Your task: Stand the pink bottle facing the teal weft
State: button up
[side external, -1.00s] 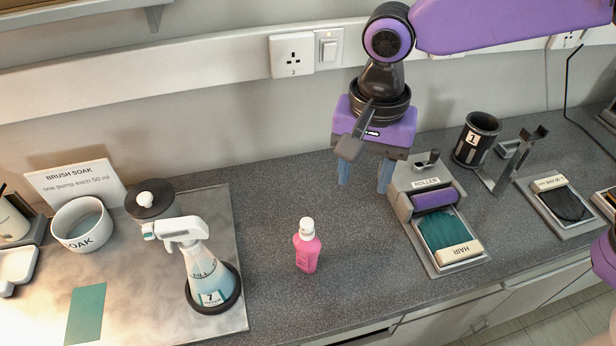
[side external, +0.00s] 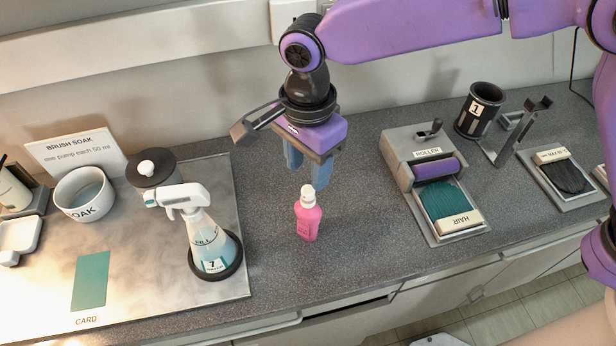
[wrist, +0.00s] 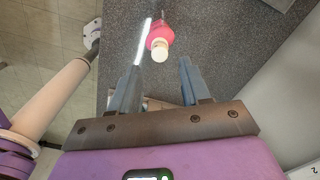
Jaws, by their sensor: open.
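The pink bottle (side external: 308,217) with a white cap stands upright on the dark counter, between the marble mat and the roller station. In the wrist view the bottle (wrist: 157,35) lies beyond the fingertips, cap toward the camera. The teal weft (side external: 443,199) lies in a tray under a pale bar marked HAIR, to the right of the bottle. My gripper (side external: 308,173) is open and empty, above and just behind the bottle. Its spread fingers (wrist: 158,80) also show in the wrist view, apart from the bottle. Which way the bottle's front faces is unclear.
A spray bottle (side external: 208,240) stands in a dark ring on the marble mat (side external: 140,262), left of the pink bottle. A teal card (side external: 90,281) lies there too. The roller (side external: 434,168) and a dark cup (side external: 478,110) stand right. Counter around the bottle is clear.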

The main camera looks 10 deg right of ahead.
aim_at(308, 189)
jog(key=shift+f, duration=1.9)
jog(key=shift+f, duration=0.35)
jog(key=shift+c, duration=0.3)
jog(key=c, duration=0.7)
jog(key=shift+o, duration=0.2)
